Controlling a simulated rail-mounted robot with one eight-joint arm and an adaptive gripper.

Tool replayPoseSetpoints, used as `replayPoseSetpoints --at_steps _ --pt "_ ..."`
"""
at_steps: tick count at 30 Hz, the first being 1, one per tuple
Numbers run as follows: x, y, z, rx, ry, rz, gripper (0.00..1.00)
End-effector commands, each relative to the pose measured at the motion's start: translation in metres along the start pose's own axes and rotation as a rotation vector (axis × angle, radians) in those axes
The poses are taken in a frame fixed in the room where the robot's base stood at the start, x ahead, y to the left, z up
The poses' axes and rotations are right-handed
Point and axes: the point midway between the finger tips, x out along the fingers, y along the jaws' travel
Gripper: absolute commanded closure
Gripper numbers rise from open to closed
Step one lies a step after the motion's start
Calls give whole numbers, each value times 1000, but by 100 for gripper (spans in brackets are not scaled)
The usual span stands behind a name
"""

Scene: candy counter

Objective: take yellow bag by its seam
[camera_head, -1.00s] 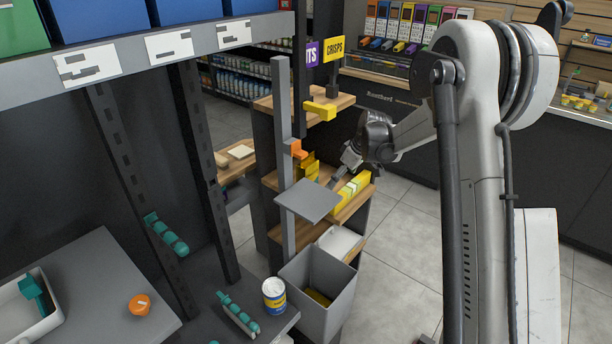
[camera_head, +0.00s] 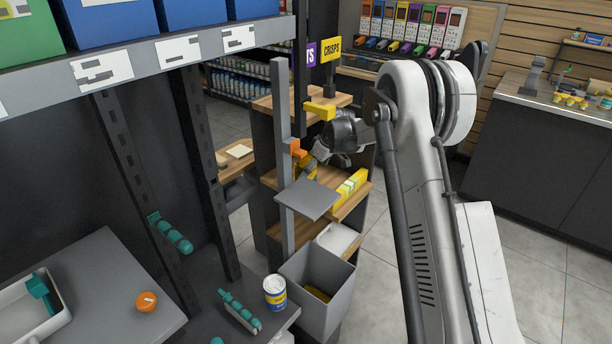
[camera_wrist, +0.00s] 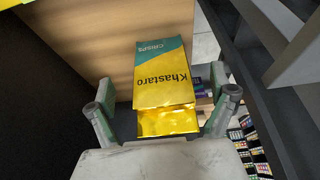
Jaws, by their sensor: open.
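The yellow bag (camera_wrist: 165,85) with a teal band and the word "Khastaro" lies ahead of my gripper in the wrist view, in front of a wooden panel. Its near end, a shiny yellow seam (camera_wrist: 168,122), lies between my two fingers. My gripper (camera_wrist: 164,108) is open, with one finger on each side of the bag and a visible gap at both sides. In the head view my gripper (camera_head: 318,154) is at the wooden shelf unit, and the bag (camera_head: 307,166) is partly hidden behind it and a grey post.
A grey plate (camera_head: 307,198) on the grey post (camera_head: 283,150) stands close in front of the shelf. A yellow box (camera_head: 350,188) lies right of the gripper, and a grey bin (camera_head: 318,290) stands below. A yellow piece (camera_head: 320,112) juts out above.

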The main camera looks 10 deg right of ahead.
Motion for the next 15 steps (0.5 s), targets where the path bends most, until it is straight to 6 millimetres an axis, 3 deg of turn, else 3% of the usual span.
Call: replayPoseSetpoints --at_steps 4,9,15 --pt "10 -1 -25 -2 0 -1 10" --pt "33 0 -21 -1 1 0 10" --pt "39 0 -21 0 1 0 10"
